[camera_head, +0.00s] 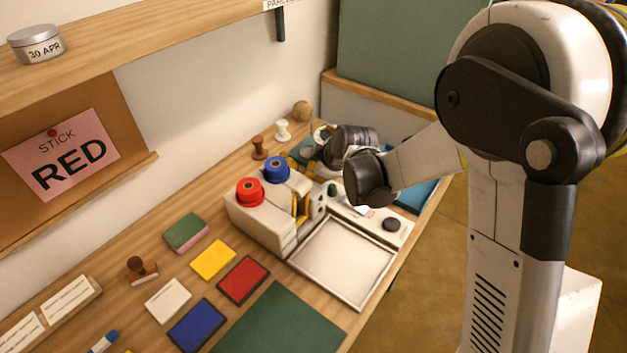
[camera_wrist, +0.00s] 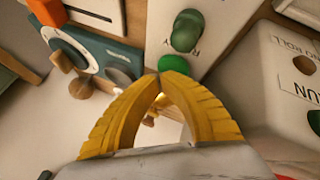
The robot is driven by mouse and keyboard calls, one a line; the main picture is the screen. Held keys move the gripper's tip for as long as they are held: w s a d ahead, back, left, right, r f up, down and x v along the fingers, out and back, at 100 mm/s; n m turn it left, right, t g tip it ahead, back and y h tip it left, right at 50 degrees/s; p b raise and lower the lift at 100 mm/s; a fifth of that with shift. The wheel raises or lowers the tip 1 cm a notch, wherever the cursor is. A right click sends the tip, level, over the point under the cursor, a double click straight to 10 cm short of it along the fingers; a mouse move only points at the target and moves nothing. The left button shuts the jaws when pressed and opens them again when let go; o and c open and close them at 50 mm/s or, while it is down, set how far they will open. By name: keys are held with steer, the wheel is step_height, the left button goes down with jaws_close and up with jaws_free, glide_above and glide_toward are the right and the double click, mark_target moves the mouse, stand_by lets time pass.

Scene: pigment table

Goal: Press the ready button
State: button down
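In the wrist view a white panel carries a partly hidden label that seems to read READY (camera_wrist: 196,38). Beside it are a dark green rounded knob (camera_wrist: 187,30) and a brighter green round piece (camera_wrist: 173,62). I cannot tell for sure which of them is the ready button. My gripper (camera_wrist: 160,80) has its yellow fingertips together, with nothing seen between them. The tips overlap the lower edge of the brighter green piece in the picture; I cannot tell whether they touch it. In the head view a small dark green knob (camera_head: 332,190) shows on the white station, below my wrist.
A white box (camera_wrist: 265,85) with ROLL and RUN labels stands close on the right in the wrist view. A teal device (camera_wrist: 115,60) lies on the left. In the head view the station has red (camera_head: 250,190) and blue (camera_head: 276,169) rolls and a pale tray (camera_head: 343,262).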

steer(key=shift+f, duration=0.2)
steer(key=shift+r+p, duration=0.5)
steer(key=shift+r, duration=0.35)
steer(key=shift+r, duration=0.1)
step_height(320, 180, up, 6)
steer(key=p, duration=0.4)
stand_by(0.3)
